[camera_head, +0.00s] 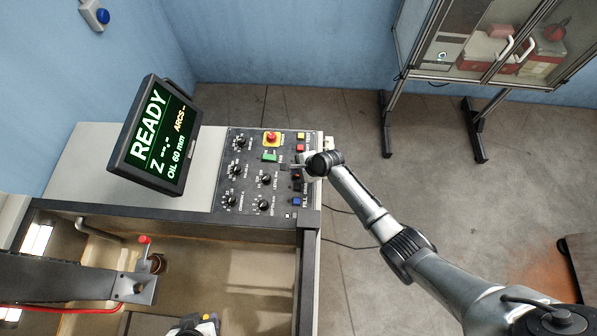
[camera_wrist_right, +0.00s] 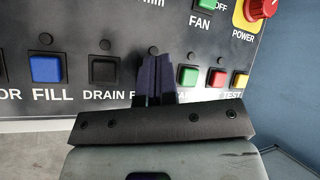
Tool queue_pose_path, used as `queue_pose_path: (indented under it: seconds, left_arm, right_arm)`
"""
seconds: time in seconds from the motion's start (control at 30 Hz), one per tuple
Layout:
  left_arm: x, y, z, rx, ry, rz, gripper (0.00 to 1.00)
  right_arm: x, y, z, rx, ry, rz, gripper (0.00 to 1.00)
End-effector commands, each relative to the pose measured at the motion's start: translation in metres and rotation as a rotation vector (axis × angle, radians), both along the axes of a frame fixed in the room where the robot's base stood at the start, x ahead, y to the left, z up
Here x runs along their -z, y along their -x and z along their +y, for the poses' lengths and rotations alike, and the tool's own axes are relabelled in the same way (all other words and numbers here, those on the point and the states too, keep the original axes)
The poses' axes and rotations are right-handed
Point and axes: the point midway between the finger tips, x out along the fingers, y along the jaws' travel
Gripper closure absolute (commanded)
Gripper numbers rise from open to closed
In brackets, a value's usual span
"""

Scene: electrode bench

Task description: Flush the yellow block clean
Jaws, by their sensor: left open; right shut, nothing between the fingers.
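My right gripper (camera_head: 297,167) is at the control panel (camera_head: 248,178). In the right wrist view its dark fingers (camera_wrist_right: 155,80) are shut and empty, over the spot right of the black DRAIN button (camera_wrist_right: 104,70). They hide the button there and most of its label, which starts with F; I cannot tell whether they touch it. A small yellow spot (camera_head: 206,317) shows at the bottom edge of the tank; I cannot tell whether it is the yellow block. The dark form beside it (camera_head: 187,327) seems to be my left gripper, mostly cut off.
The screen (camera_head: 155,135) reads READY, OIL 60 mm. Blue FILL (camera_wrist_right: 46,68), green (camera_wrist_right: 188,76), red (camera_wrist_right: 215,78) and yellow (camera_wrist_right: 240,80) buttons flank the fingers. A red emergency knob (camera_head: 271,139) is on the panel. The tank (camera_head: 245,275) holds a red-topped fitting (camera_head: 145,240).

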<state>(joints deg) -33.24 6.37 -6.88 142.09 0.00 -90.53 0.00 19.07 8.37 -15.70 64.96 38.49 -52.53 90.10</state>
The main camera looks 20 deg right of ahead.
Motion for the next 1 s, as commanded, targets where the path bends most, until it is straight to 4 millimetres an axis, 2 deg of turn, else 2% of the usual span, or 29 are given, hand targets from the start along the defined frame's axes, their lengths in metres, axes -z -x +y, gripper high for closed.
queue_pose_path:
  seconds: [1.0]
  left_arm:
    - [0.0039, 0.0002, 0.0034, 0.008, -0.011, 0.000, 0.50]
  right_arm:
    - [0.0085, -0.0001, -0.0004, 0.000, 0.000, -0.001, 1.00]
